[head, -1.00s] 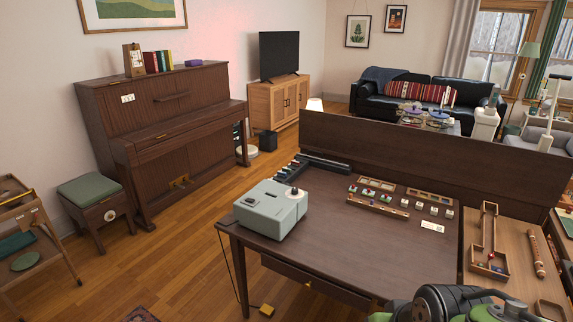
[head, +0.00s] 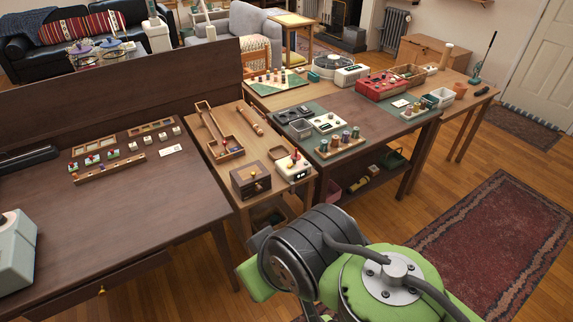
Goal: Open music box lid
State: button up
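A small dark wooden box (head: 250,180) sits at the front left corner of the lighter wooden table in the head view. It has a flat closed top and a small knob-like fitting on its front. It looks like the music box, but I cannot be certain at this size. My green and black arm shows at the bottom, in front of and below that table. My gripper is not in view, so its distance from the box cannot be seen.
The dark desk (head: 120,215) is on the left, and a cluttered table (head: 375,116) is on the right. Open floor and a red rug (head: 480,240) lie at right.

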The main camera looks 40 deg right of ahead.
aim_at(245, 175)
jog(key=z, duration=0.75)
jog(key=i+u, duration=0.7)
jog(key=i+l+u, duration=0.15)
jog(key=u, duration=0.2)
